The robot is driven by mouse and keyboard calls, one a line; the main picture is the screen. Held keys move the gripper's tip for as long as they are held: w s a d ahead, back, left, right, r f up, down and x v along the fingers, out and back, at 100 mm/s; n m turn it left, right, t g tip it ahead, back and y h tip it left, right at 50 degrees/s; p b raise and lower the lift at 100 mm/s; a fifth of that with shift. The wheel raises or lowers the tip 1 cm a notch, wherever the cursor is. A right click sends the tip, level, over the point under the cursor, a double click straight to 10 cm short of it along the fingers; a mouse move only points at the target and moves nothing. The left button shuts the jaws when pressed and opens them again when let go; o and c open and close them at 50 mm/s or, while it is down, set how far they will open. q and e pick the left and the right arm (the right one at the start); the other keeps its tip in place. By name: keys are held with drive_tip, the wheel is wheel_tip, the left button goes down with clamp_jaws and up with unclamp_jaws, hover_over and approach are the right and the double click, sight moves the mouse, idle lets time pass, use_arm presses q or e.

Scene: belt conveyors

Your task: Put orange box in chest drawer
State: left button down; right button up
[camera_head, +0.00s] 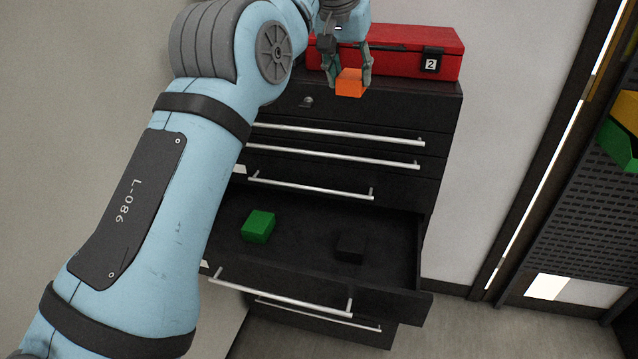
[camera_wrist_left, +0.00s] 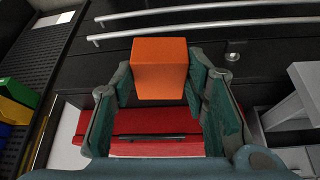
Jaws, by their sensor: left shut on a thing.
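My left gripper (camera_head: 349,78) is shut on the orange box (camera_head: 350,83) and holds it in front of the upper part of the black chest, near the red case. In the left wrist view the orange box (camera_wrist_left: 159,69) sits between the two fingers of the gripper (camera_wrist_left: 158,80). The chest (camera_head: 442,125) has several drawers with silver bar handles. One lower drawer (camera_head: 395,299) is pulled open, below the held box. Inside it lie a green box (camera_head: 258,226) and a black box (camera_head: 351,247), apart from each other. My right gripper is not in view.
A red case (camera_head: 400,50) with a "2" label stands on top of the chest; it also shows in the left wrist view (camera_wrist_left: 150,124). The open drawer has bare floor around its two boxes. A dark perforated rack (camera_head: 585,190) with yellow and green bins stands at the right.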

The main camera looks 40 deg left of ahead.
use_arm(q)
drive_tip(key=s+a+f+g, duration=0.1)
drive_tip(key=s+a+f, duration=0.1)
drive_tip(key=f, duration=0.4)
drive_tip(key=s+a+f, duration=0.2)
drive_tip(key=f, duration=0.3)
drive_tip(key=n+p, duration=0.1)
hover_over(302, 245)
drive_tip(key=s, duration=0.1)
wheel_tip(302, 245, down, 19)
drive_tip(key=f, duration=0.3)
drive_tip(key=s+f, duration=0.1)
drive_tip(key=f, duration=0.6)
drive_tip(key=shift+s+d, duration=0.15)
drive_tip(key=shift+d, duration=0.2)
drive_tip(key=f, duration=0.3)
drive_tip(key=f+b, duration=0.1)
drive_tip(key=f, duration=0.1)
drive_tip(key=shift+w+d, duration=0.1)
drive_tip(key=shift+w, duration=0.15)
drive_tip(key=shift+s+r, duration=0.1)
drive_tip(key=shift+r, duration=0.05)
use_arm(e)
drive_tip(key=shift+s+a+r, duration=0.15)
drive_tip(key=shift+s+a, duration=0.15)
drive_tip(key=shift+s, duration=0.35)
use_arm(q)
drive_tip(key=c, duration=0.9)
unclamp_jaws()
drive_tip(key=shift+c, duration=0.2)
